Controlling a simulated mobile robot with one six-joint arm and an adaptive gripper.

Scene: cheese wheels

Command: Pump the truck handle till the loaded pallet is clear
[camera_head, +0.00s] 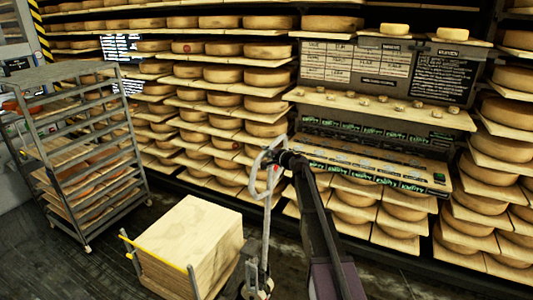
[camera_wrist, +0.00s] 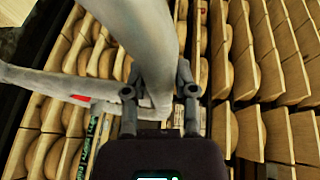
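The pallet truck handle (camera_head: 265,190) is a pale grey loop on a tall shaft, standing upright right of the load. In the wrist view the handle (camera_wrist: 140,28) runs large between my fingers, with a small red part at its left. My gripper (camera_head: 283,157) is at the upper right side of the loop. In the wrist view my gripper (camera_wrist: 157,78) has a finger on each side of the grey bar and appears shut on it. The pale wooden load (camera_head: 190,235) sits low, left of the shaft. The pallet underneath and any floor gap are hidden.
A wheeled metal rack (camera_head: 95,150) with wooden boards stands at the left, near a yellow bar (camera_head: 155,252) beside the load. Shelves of cheese wheels (camera_head: 222,74) fill the back wall. A sloped display panel (camera_head: 375,170) is behind my arm. Dark floor shows between rack and load.

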